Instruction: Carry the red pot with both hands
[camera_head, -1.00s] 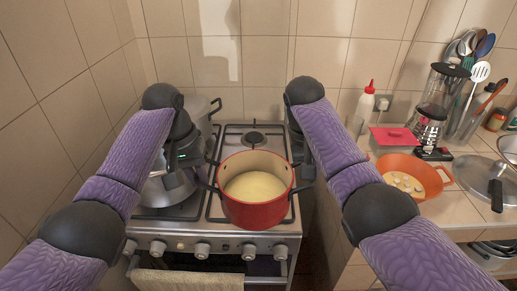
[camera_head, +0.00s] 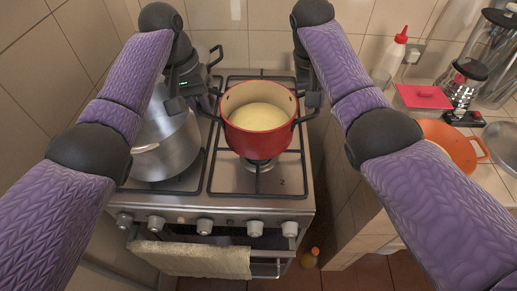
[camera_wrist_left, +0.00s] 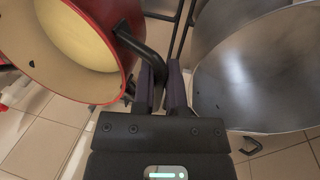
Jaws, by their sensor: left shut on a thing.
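The red pot (camera_head: 258,143), with pale yellow contents, is upright over the stove's grates. The front burner shows just below it; I cannot tell whether its base touches the grate. My left gripper (camera_head: 208,98) is at the pot's left handle. In the left wrist view, the left gripper (camera_wrist_left: 160,88) has its fingers closed around the dark handle (camera_wrist_left: 138,45). My right gripper (camera_head: 308,98) is at the right handle (camera_head: 306,117), but its fingers are too dark and small to show whether they grip.
A large steel pot (camera_head: 165,145) stands on the stove's left side, close to my left gripper. The stove (camera_head: 215,205) has a towel (camera_head: 190,260) on its front. A bottle (camera_head: 310,258) is on the floor.

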